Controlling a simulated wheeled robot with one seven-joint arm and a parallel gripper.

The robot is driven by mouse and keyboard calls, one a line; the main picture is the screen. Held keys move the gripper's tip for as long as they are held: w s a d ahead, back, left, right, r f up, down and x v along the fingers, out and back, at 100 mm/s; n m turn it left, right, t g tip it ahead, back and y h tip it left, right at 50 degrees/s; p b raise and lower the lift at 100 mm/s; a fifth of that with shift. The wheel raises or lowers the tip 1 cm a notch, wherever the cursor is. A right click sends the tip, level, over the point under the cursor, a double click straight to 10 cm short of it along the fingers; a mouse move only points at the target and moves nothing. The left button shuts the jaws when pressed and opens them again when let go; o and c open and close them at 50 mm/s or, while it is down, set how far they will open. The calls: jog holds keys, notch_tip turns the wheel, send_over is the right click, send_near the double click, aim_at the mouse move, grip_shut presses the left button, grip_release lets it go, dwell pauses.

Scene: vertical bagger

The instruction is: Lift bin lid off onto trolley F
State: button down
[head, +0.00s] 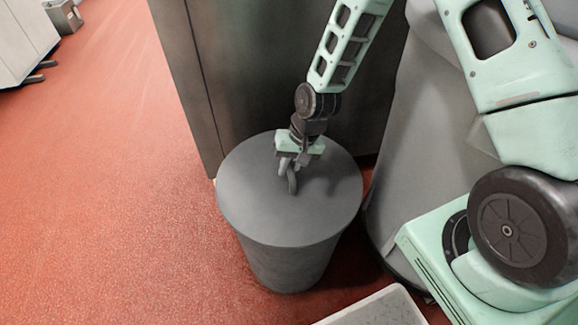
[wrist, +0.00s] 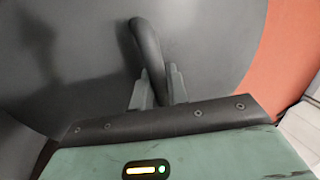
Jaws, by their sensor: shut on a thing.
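The bin lid (head: 250,200) is a flat grey disc with a dark curved handle (head: 292,181) at its middle. It sits on top of the grey round bin (head: 290,267), level as far as I can see. My gripper (head: 287,170) is above the lid with its fingers shut on the handle. In the wrist view the handle (wrist: 148,50) runs down between the two fingertips (wrist: 159,85), and the lid (wrist: 70,50) fills most of the picture. I cannot pick out trolley F for certain.
A dark cabinet (head: 185,80) stands close behind the bin. A large grey rounded thing (head: 400,170) stands close on the right. A pale tray-like top (head: 380,308) shows at the bottom edge. The red floor (head: 120,200) on the left is clear.

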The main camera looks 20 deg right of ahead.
jog(key=shift+r, duration=0.1)
jog(key=shift+r+p, duration=1.6)
jog(key=shift+p, duration=0.05)
